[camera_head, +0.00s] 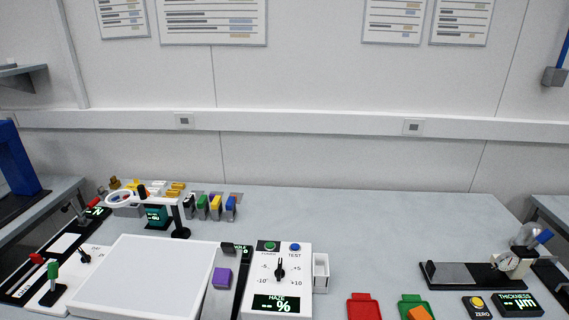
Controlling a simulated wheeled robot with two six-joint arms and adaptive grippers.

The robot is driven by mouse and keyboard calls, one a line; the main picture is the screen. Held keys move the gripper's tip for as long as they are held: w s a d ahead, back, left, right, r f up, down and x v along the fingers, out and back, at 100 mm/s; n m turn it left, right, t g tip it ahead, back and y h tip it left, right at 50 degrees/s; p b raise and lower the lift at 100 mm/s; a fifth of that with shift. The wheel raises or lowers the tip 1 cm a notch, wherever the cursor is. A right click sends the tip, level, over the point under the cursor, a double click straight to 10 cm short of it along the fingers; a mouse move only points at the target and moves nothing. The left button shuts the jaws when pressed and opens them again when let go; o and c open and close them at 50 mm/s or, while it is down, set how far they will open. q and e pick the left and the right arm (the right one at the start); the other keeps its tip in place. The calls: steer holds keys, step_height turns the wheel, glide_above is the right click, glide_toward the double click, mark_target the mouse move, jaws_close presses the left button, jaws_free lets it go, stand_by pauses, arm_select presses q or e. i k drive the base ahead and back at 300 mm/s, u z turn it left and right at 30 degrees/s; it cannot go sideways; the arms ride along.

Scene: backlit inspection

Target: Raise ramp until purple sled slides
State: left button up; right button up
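A purple block, the sled (222,277), sits between the large white panel and the white control box. It rests on a narrow grey strip that looks like the ramp (213,305). A dark bar (240,283) runs along the strip's right side. The ramp's tilt is hard to tell from this view. Neither of my grippers is in view.
The white panel (143,277) fills the left front. The control box (277,280), with a knob and HAZE display, stands right of the ramp. Red (363,307) and green (410,300) trays lie at front right. A thickness gauge (475,275) is at far right. The back right table is clear.

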mark_target(218, 304)
steer(key=k, duration=1.3)
steer(key=z, duration=0.75)
steer(key=i, duration=1.75)
steer(key=u, duration=0.75)
